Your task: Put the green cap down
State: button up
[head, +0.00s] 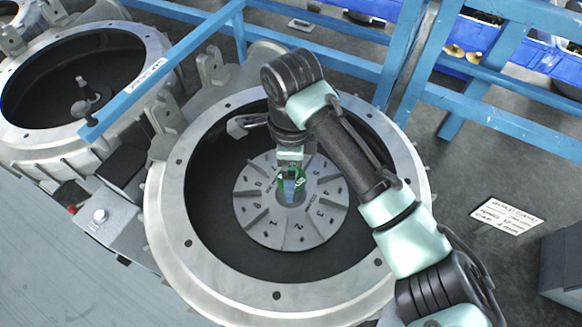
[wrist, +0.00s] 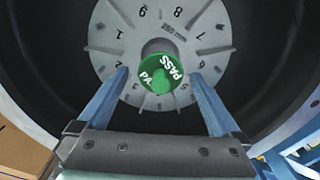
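The green cap (wrist: 158,73) shows in the wrist view between my fingers, with white "PASS" lettering on it. It overlaps the lower part of the grey hub at the middle of the numbered disc (wrist: 112,38). My gripper (wrist: 160,76) is open, with a visible gap between each blue finger and the cap. In the head view my gripper (head: 292,190) points down over the centre of the disc (head: 268,229), and the green cap (head: 301,178) shows partly behind the fingers. I cannot tell whether the cap touches the hub.
The disc sits inside a round grey housing (head: 167,215) with a bolted rim and dark inside. A second housing (head: 140,50) stands at upper left. A blue frame (head: 340,75) runs behind. A written card (head: 507,215) lies on the right.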

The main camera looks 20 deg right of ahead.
jog(key=shift+r, duration=0.1)
notch_tip(320, 180, up, 12)
jog(key=w+a+r+n+t+y, duration=0.3)
jog(key=w+a+r+n+t, duration=0.45)
jog(key=a, duration=0.55)
jog(key=w+a+r+n+t+y, duration=0.1)
jog(key=a+r+n+t+y, duration=0.2)
jog(key=r, duration=0.5)
jog(key=w+a+r+n+t, duration=0.25)
jog(key=a+r+n, duration=0.2)
jog(key=r, duration=0.35)
jog(key=s+d+r+n+t, duration=0.2)
jog(key=s+r+t, duration=0.15)
jog(key=r, duration=0.25)
jog(key=s+d+r+n+t, duration=0.1)
jog(key=s+r+n+t, duration=0.2)
jog(key=r+t, duration=0.3)
jog(key=s+d+r+n+t+h, duration=0.1)
jog(key=s+d+r+t+h, duration=0.3)
jog(key=s, duration=0.6)
jog(key=d+r+h, duration=0.2)
jog(key=d+r, duration=0.1)
jog(key=shift+s+d+r+n+t, duration=0.3)
jog(key=shift+d+n+t, duration=0.05)
jog(key=shift+n, duration=0.05)
